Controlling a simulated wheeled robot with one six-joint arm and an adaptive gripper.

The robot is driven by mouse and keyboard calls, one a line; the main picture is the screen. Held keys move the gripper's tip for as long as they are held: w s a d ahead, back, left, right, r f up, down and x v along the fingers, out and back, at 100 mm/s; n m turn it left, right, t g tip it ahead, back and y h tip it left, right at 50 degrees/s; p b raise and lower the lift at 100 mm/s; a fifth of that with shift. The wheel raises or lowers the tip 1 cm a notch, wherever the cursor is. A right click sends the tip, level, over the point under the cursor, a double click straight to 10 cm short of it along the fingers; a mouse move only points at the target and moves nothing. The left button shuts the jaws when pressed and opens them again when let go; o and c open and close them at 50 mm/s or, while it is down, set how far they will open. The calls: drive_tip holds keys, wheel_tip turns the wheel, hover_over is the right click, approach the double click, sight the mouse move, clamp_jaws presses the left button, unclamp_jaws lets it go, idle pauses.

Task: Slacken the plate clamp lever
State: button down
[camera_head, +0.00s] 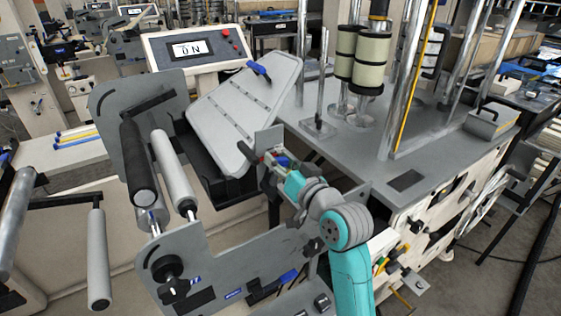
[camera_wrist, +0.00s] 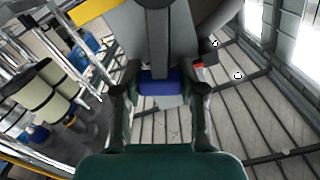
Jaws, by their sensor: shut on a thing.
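My gripper (camera_head: 273,163) is at the near right edge of the tilted light-grey plate (camera_head: 240,110) in the head view. In the wrist view my gripper (camera_wrist: 160,92) has its dark fingers on either side of a blue part (camera_wrist: 158,87), shut on it. This blue part appears to be the clamp lever's grip. In the head view a little blue shows between my fingers, and the rest of the lever is mostly hidden. A grey piece lies behind the blue part in the wrist view. A separate blue handle (camera_head: 259,69) sits at the plate's top edge.
Rollers (camera_head: 174,170) on a grey bracket stand left of my arm. A control panel (camera_head: 195,50) is behind the plate. A grey machine table (camera_head: 420,150) with posts and cream rolls (camera_head: 371,62) is at right.

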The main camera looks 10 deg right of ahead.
drive_tip(key=c, duration=0.6)
unclamp_jaws()
drive_tip(key=shift+c, duration=0.2)
drive_tip(key=v, duration=1.2)
